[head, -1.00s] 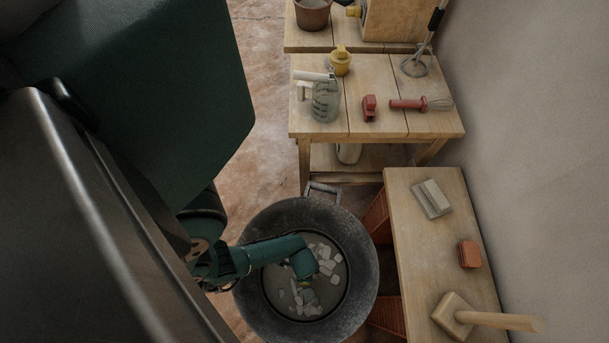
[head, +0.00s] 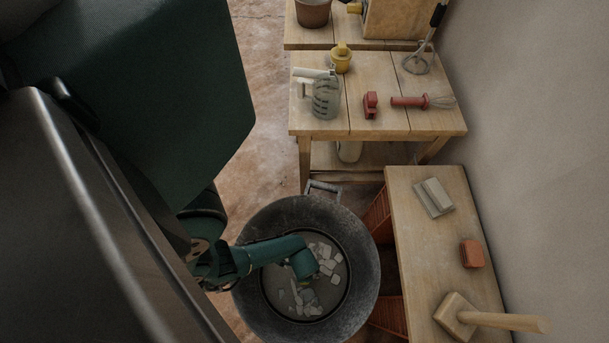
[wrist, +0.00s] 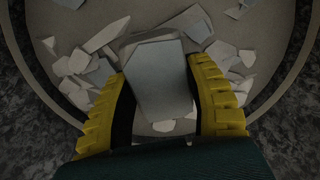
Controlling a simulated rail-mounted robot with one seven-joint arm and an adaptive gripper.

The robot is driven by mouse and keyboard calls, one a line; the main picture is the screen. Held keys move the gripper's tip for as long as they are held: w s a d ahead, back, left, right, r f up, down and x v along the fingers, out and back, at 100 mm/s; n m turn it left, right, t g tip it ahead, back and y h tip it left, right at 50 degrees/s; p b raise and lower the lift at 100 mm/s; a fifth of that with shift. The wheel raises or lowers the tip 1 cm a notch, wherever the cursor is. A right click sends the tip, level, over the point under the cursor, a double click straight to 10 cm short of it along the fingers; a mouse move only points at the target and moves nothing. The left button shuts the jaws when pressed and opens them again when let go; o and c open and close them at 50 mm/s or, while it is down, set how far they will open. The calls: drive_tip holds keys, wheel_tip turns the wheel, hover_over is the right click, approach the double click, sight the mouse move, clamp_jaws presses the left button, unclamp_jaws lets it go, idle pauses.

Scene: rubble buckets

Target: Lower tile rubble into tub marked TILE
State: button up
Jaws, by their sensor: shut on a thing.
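A dark round tub (head: 362,268) stands on the floor with pale tile shards (head: 325,262) on its bottom. I see no TILE marking on it. Loose shards (wrist: 105,35) lie around and beneath this piece. I cannot tell whether the held piece touches them.
A wooden bench (head: 400,190) stands close right of the tub, bearing a grey block (head: 434,197), a red block (head: 472,253) and a mallet (head: 455,315). A table (head: 375,125) behind holds a jug (head: 326,98), a whisk (head: 420,102) and small items. Bare floor (head: 265,150) shows behind-left.

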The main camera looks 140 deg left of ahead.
drive_tip(key=shift+f+b, duration=0.3)
drive_tip(key=shift+f, duration=0.1)
idle(0.5)
drive_tip(key=o, duration=1.3)
wheel_tip(320, 180, up, 12)
drive_tip(key=shift+r, duration=0.1)
